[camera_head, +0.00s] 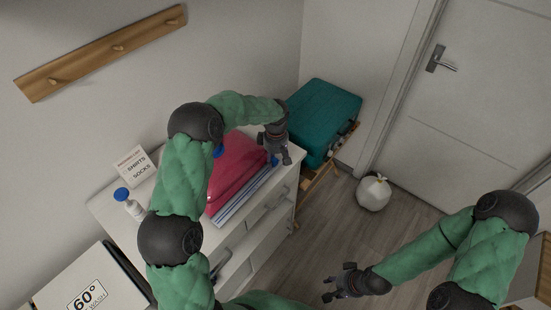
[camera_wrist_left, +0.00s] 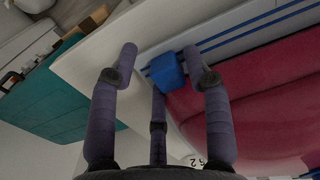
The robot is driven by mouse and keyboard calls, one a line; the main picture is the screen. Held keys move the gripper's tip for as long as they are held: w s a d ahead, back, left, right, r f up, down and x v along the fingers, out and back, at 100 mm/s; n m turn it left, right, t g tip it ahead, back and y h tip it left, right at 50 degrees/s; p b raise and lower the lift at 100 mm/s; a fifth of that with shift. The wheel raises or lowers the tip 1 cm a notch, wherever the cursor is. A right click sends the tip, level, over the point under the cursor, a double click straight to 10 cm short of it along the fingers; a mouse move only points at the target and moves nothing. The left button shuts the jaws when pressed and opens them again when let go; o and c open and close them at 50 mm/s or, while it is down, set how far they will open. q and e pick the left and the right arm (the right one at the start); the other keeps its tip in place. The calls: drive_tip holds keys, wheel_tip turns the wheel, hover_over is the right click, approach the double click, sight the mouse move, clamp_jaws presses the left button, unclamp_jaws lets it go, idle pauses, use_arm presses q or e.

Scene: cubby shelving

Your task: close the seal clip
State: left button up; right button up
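The pink bag (camera_head: 236,172) lies on the white dresser (camera_head: 262,238), with a pale, blue-striped strip (camera_head: 243,196) along its front edge. A small blue clip (camera_wrist_left: 167,72) sits on that strip in the left wrist view; its blue also shows in the head view (camera_head: 273,160), close beside my left gripper. My left gripper (camera_head: 281,158) is at the bag's far right end. Its fingers (camera_wrist_left: 167,70) are spread, with the clip seen between them; contact cannot be told. My right gripper (camera_head: 328,288) is open and empty over the floor.
A white bottle with a blue cap (camera_head: 133,207) and a shirts-and-socks sign (camera_head: 135,167) stand at the dresser's left. A teal suitcase (camera_head: 318,115) stands beyond its right end. A tied white bag (camera_head: 374,192) sits on open floor. A peg rail (camera_head: 105,52) is on the wall.

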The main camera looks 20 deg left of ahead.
sight(276, 159)
use_arm(q)
wheel_tip(276, 159, up, 12)
idle(0.7)
idle(0.4)
